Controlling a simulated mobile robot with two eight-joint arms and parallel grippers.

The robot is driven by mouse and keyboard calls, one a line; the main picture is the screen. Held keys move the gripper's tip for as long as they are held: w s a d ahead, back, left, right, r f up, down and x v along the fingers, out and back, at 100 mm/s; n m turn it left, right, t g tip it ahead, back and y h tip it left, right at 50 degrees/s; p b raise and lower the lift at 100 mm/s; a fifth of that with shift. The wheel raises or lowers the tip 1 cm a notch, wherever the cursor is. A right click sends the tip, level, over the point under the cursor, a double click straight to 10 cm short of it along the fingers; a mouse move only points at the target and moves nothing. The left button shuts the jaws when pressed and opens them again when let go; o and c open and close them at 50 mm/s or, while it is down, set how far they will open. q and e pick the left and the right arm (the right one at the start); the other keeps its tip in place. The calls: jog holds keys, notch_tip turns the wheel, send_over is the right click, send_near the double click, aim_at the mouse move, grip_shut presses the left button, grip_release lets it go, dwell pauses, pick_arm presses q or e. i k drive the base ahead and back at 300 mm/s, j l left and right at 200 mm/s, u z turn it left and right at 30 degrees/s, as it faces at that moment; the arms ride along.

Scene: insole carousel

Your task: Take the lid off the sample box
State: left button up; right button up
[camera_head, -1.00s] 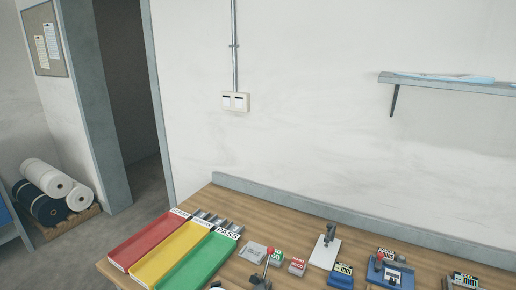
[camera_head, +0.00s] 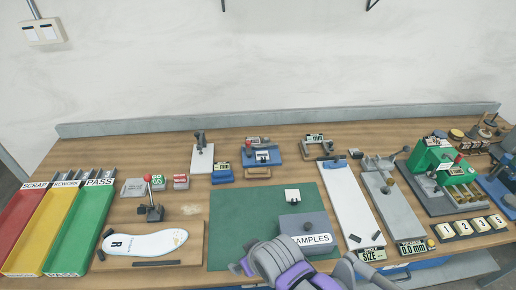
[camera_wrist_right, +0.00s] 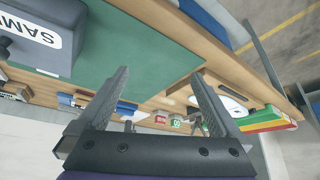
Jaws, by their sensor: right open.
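The grey-blue sample box (camera_head: 322,251), labelled SAMPLES, sits on the right front part of the green mat (camera_head: 236,217). Its lid (camera_head: 291,223) appears to be on, with a small dark knob (camera_head: 307,226) on top. My purple right gripper (camera_head: 241,258) is just in front and left of the box, its fingers pointing left, and hides part of the box's front. In the right wrist view my right gripper (camera_wrist_right: 164,92) is open and empty, and the box (camera_wrist_right: 62,14) is at upper left, outside the fingers. My left gripper is not in view.
A small white plate (camera_head: 292,196) lies behind the box. A white insole (camera_head: 145,243) lies on a board (camera_head: 190,240) left of the mat. A long white plate (camera_head: 350,205) stands close on the right. The mat's left half is clear.

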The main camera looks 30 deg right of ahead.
aim_at(311, 230)
jog(key=z, duration=1.85)
jog(key=u, duration=0.1)
